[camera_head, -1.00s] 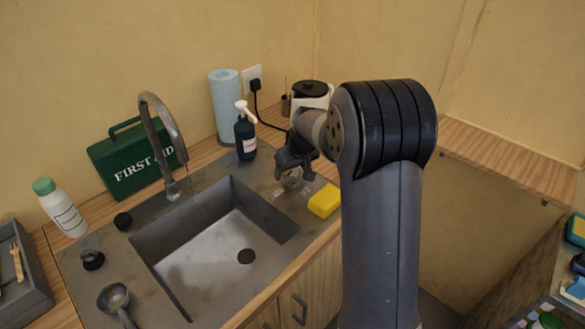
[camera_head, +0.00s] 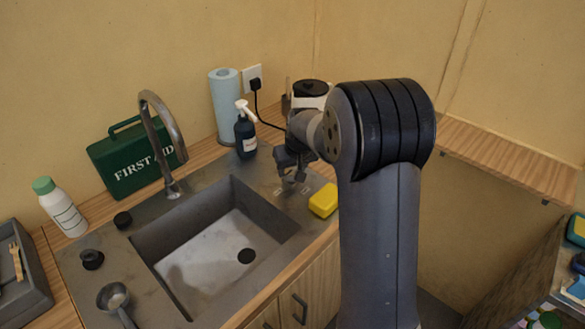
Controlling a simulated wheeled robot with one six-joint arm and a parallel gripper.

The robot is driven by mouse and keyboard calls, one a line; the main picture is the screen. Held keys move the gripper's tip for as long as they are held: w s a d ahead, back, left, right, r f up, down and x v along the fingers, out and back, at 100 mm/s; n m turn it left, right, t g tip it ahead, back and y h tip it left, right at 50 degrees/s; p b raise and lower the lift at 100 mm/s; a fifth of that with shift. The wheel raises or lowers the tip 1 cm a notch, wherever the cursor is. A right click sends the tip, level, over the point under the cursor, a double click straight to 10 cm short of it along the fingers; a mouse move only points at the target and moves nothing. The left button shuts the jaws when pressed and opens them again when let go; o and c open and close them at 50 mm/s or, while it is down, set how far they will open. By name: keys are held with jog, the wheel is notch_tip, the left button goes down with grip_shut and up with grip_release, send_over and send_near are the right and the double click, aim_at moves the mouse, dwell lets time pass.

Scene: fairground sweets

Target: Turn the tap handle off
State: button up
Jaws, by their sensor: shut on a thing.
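The tap's curved grey spout (camera_head: 168,125) rises at the back left of the sink (camera_head: 215,265) and points down towards the basin. I cannot make out a clear stream of water below it. My gripper (camera_head: 290,182) is low over the counter to the right of the sink, beside small pale markings on the metal. It is shut on the tap handle, which is mostly hidden by the fingers and wrist.
A yellow sponge (camera_head: 323,200) lies just right of my gripper. A dark spray bottle (camera_head: 245,138) and a paper towel roll (camera_head: 226,105) stand behind it. A green first aid box (camera_head: 125,165), a white bottle (camera_head: 62,208) and a ladle (camera_head: 113,297) are further left.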

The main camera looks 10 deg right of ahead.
jog(key=shift+m+h, duration=0.3)
jog(key=shift+m, duration=0.5)
jog(key=o, duration=1)
jog(key=b+v, duration=0.1)
jog(key=v, duration=0.9)
jog(key=shift+s+r, duration=0.2)
jog(key=shift+r, duration=0.15)
